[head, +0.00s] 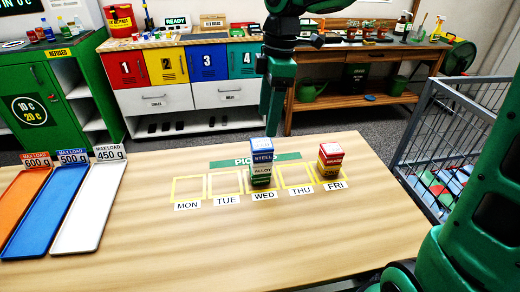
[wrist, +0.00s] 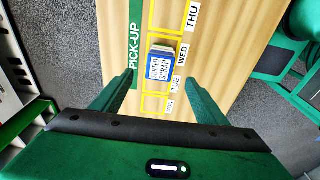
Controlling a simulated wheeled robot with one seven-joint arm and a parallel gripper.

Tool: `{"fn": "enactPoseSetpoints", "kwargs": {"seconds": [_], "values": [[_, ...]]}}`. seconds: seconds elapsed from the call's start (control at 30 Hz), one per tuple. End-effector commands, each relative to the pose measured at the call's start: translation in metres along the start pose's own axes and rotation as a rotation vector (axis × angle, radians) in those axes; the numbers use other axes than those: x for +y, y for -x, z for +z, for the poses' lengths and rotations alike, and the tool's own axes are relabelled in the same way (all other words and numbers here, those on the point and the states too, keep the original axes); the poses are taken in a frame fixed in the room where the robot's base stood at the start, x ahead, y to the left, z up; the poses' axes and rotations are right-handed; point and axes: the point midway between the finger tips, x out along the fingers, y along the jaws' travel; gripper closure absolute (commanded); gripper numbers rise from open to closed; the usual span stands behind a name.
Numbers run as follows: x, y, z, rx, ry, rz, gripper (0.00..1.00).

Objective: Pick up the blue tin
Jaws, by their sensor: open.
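The blue tin (head: 262,150), with a front label reading STEEL, stands on top of a green tin (head: 262,176) labelled ALLOY at the WED square. In the wrist view the blue tin's top (wrist: 163,66) shows a white panel with a blue border, with lettering that seems to read MIXED SCRAP. My gripper (head: 271,132) hangs above the stack in the head view. In the wrist view my gripper (wrist: 159,80) is open and empty, its two fingers spread wider than the tin. The tin lies ahead of the fingertips, apart from them.
A red tin (head: 330,153) sits on another tin at the FRI square. Orange, blue and white trays (head: 88,205) lie at the table's left. The MON, TUE and THU squares on the table (head: 150,270) are empty. A wire cage (head: 440,150) stands at the right.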

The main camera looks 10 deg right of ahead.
Motion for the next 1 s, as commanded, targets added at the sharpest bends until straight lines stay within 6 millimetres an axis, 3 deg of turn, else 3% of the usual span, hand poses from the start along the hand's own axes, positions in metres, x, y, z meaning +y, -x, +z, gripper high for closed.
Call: {"fn": "enactPoseSetpoints", "kwargs": {"seconds": [0.2, 0.47, 0.73, 1.0], "values": [[-0.001, -0.034, -0.001, -0.002, 0.001, -0.004, 0.33], [-0.001, -0.051, -0.001, -0.002, -0.002, -0.002, 0.33], [0.001, -0.087, -0.004, -0.003, -0.003, -0.003, 0.33], [0.001, -0.099, -0.004, -0.002, -0.002, 0.000, 0.33]]}}
